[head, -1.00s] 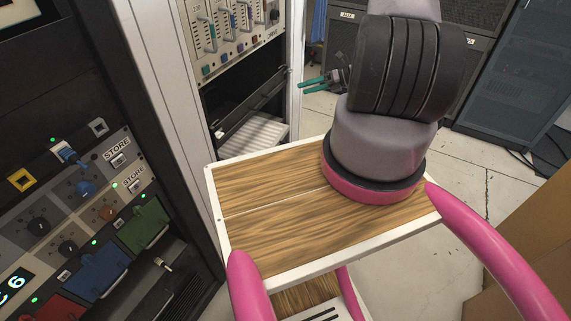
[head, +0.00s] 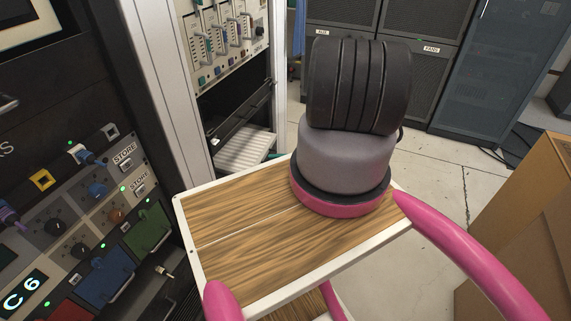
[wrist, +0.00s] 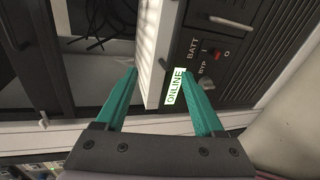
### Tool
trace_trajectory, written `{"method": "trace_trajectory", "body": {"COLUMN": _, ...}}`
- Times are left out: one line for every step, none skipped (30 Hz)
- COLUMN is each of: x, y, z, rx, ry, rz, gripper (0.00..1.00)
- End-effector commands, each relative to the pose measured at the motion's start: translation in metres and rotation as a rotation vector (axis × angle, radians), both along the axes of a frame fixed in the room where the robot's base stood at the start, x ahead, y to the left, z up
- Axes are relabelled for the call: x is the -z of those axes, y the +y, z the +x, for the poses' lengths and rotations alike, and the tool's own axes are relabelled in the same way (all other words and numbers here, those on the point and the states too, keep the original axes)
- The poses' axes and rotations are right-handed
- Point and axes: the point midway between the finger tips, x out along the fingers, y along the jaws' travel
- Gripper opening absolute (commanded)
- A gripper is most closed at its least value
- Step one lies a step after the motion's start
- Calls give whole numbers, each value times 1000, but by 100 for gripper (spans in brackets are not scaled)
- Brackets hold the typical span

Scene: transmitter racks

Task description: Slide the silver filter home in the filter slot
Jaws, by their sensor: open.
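The silver filter (head: 245,148) is a pale ribbed panel low in the open bay of the rack, under a dark slanted bar. In the wrist view its ribbed face and pale edge (wrist: 152,55) run up from between my fingers. My gripper (wrist: 160,76) has two teal fingers, spread apart and holding nothing. The left finger is in front of the dark opening and the right one overlaps the panel marked ONLINE. I cannot tell whether either finger touches the filter. In the head view my gripper is mostly hidden behind my arm. The inner end of the slot is hidden.
A dark unit with an ONLINE display (wrist: 174,94) and a red switch (wrist: 216,53) adjoins the filter. Dark cables (wrist: 90,20) lie in the opening. A control console (head: 90,220) stands at the left, a brown box (head: 530,220) at the right.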

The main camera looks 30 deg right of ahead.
Motion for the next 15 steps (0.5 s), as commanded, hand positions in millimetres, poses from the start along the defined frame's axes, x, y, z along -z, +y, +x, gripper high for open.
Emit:
{"method": "trace_trajectory", "body": {"x": 3, "y": 8, "z": 7, "rx": -4, "ry": 0, "rz": 1, "gripper": 70}}
{"method": "trace_trajectory", "body": {"x": 4, "y": 11, "z": 10, "rx": -3, "ry": -1, "rz": 0, "gripper": 70}}
{"method": "trace_trajectory", "body": {"x": 6, "y": 15, "z": 15, "rx": -3, "ry": -1, "rz": -1, "gripper": 70}}
{"method": "trace_trajectory", "body": {"x": 7, "y": 18, "z": 19, "rx": -3, "ry": -1, "rz": -1, "gripper": 70}}
{"method": "trace_trajectory", "body": {"x": 8, "y": 20, "z": 22, "rx": -3, "ry": 0, "rz": 0, "gripper": 70}}
{"method": "trace_trajectory", "body": {"x": 10, "y": 24, "z": 26, "rx": -3, "ry": -1, "rz": -1, "gripper": 70}}
{"method": "trace_trajectory", "body": {"x": 11, "y": 26, "z": 28, "rx": -4, "ry": -1, "rz": -2, "gripper": 70}}
{"method": "trace_trajectory", "body": {"x": 12, "y": 28, "z": 31, "rx": -4, "ry": -1, "rz": -2, "gripper": 70}}
{"method": "trace_trajectory", "body": {"x": 12, "y": 30, "z": 33, "rx": -2, "ry": -1, "rz": -1, "gripper": 70}}
{"method": "trace_trajectory", "body": {"x": 13, "y": 31, "z": 35, "rx": -1, "ry": 0, "rz": -1, "gripper": 70}}
{"method": "trace_trajectory", "body": {"x": 14, "y": 32, "z": 36, "rx": -1, "ry": 0, "rz": -1, "gripper": 70}}
{"method": "trace_trajectory", "body": {"x": 14, "y": 34, "z": 37, "rx": -1, "ry": 0, "rz": 0, "gripper": 70}}
{"method": "trace_trajectory", "body": {"x": 14, "y": 34, "z": 38, "rx": -1, "ry": 0, "rz": 0, "gripper": 70}}
{"method": "trace_trajectory", "body": {"x": 15, "y": 35, "z": 39, "rx": -1, "ry": 0, "rz": 0, "gripper": 70}}
{"method": "trace_trajectory", "body": {"x": 15, "y": 35, "z": 39, "rx": -1, "ry": 0, "rz": 0, "gripper": 70}}
